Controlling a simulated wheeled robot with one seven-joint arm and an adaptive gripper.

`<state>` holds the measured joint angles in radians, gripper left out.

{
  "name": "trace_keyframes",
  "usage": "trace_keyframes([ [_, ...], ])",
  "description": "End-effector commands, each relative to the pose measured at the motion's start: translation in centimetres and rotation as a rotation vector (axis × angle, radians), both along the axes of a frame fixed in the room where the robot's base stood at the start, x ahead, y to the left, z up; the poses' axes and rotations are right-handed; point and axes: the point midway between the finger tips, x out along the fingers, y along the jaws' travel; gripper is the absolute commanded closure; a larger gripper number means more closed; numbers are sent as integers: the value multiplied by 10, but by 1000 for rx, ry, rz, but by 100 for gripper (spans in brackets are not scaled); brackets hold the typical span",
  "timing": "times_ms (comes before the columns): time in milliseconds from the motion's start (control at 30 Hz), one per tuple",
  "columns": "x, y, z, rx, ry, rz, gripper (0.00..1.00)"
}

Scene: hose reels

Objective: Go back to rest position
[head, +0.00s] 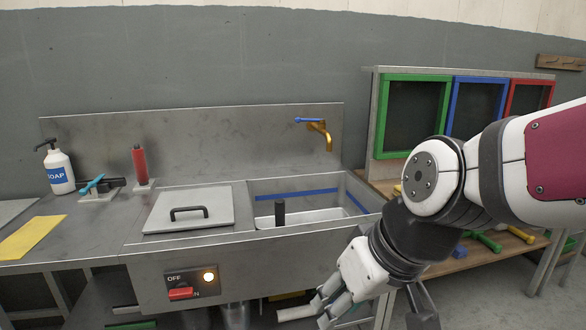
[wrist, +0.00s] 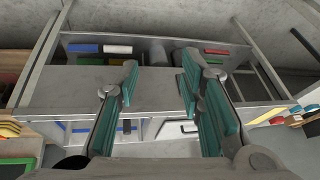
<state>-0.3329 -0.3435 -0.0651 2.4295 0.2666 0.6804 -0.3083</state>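My gripper (wrist: 158,82) is open and empty, its two teal-padded fingers apart in the wrist view. In the head view my gripper (head: 326,304) hangs low in front of the sink bench's front edge, right of the lit switch box. My white, black and dark-red arm comes in from the right and bends down to it. Its wrist hides part of the shelf behind. The steel sink bench (head: 240,255) stands just behind the gripper, and I see no contact between them.
A lidded compartment (head: 165,213) and an open basin (head: 335,193) with a brass tap (head: 320,130) are behind. A soap bottle (head: 59,170) and a yellow cloth (head: 32,237) are left. Green, blue and red frames (head: 413,78) stand right, above a wooden shelf (head: 455,262) with tools.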

Motion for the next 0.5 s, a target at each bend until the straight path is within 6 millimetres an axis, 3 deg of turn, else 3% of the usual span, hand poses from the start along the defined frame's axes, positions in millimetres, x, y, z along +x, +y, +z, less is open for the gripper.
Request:
trace_keyframes([
  [33,-17,-19,6,-13,20,-45,65],
  [200,-74,-66,10,-72,112,-173,65],
  [500,-147,-114,9,-167,218,-373,65],
])
